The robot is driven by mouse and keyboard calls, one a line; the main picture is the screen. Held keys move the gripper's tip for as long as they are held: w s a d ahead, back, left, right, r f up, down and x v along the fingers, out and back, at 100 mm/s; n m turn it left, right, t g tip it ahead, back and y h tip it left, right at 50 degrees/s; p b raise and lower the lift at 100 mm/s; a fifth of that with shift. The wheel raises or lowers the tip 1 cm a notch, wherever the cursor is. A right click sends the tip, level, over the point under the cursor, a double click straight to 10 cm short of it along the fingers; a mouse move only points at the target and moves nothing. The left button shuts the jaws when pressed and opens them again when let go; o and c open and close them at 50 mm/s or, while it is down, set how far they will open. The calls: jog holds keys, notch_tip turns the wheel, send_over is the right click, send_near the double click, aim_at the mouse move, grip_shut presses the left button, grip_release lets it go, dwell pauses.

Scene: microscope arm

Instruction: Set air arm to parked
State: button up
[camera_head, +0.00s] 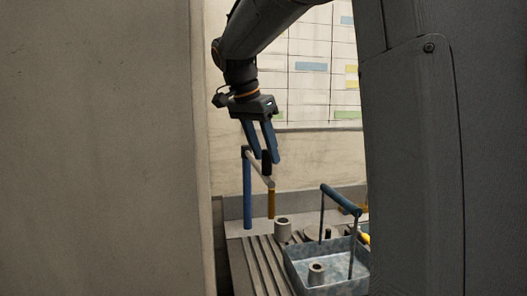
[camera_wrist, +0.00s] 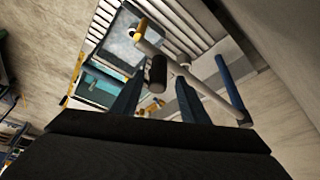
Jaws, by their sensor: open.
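The air arm is a pale bar (camera_head: 257,171) that runs from the top of a blue post (camera_head: 248,200) toward the right. A black knob (camera_head: 266,165) stands up from the bar. The wrist view shows the bar (camera_wrist: 205,90), the blue post (camera_wrist: 230,84), the yellow end (camera_wrist: 139,29) and the knob (camera_wrist: 156,71). My gripper (camera_head: 267,158) is open above the bar, fingers pointing down. The knob appears between the fingertips in both views; I cannot tell whether either finger touches it.
A blue-grey tray (camera_head: 301,279) with a blue-topped handle (camera_head: 341,200) stands at the right front. The bench (camera_head: 256,262) has grooves. A wall chart (camera_head: 315,85) hangs behind.

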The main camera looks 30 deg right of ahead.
notch_tip(320, 180, up, 10)
jog(key=shift+r+b, duration=0.1)
jog(key=shift+b, duration=1.05)
jog(key=shift+a, duration=0.1)
